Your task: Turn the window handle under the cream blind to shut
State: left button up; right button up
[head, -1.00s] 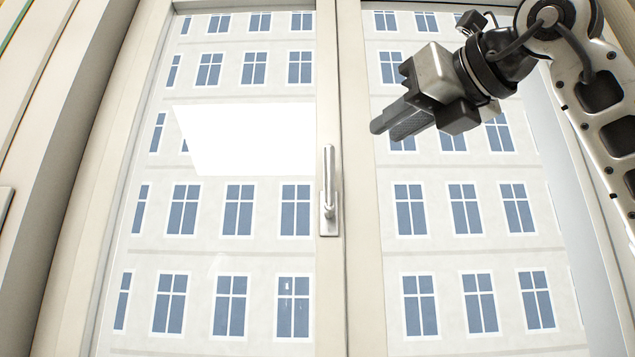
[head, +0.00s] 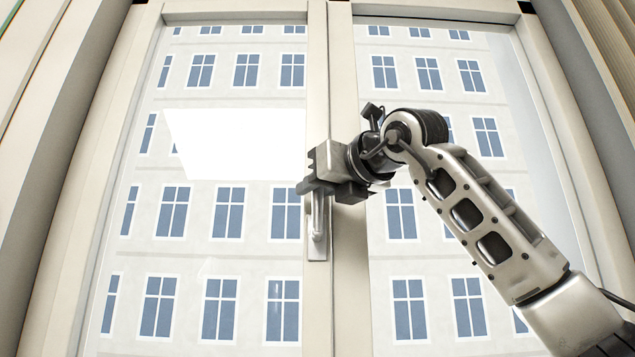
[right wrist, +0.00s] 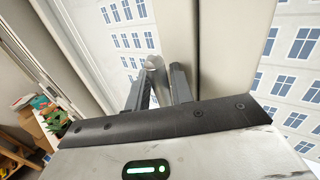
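The window handle (head: 317,228) is a silver lever on a plate on the cream middle frame post. The left gripper is in neither view. No cream blind can be made out clearly.
Glass panes lie on both sides of the post (head: 345,290), with a building facade behind them. A ribbed beige surface (head: 608,45) is at the upper right. The right wrist view shows a shelf with coloured items (right wrist: 45,118) at left.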

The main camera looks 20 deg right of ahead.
jog(key=shift+c, duration=0.3)
grip_shut()
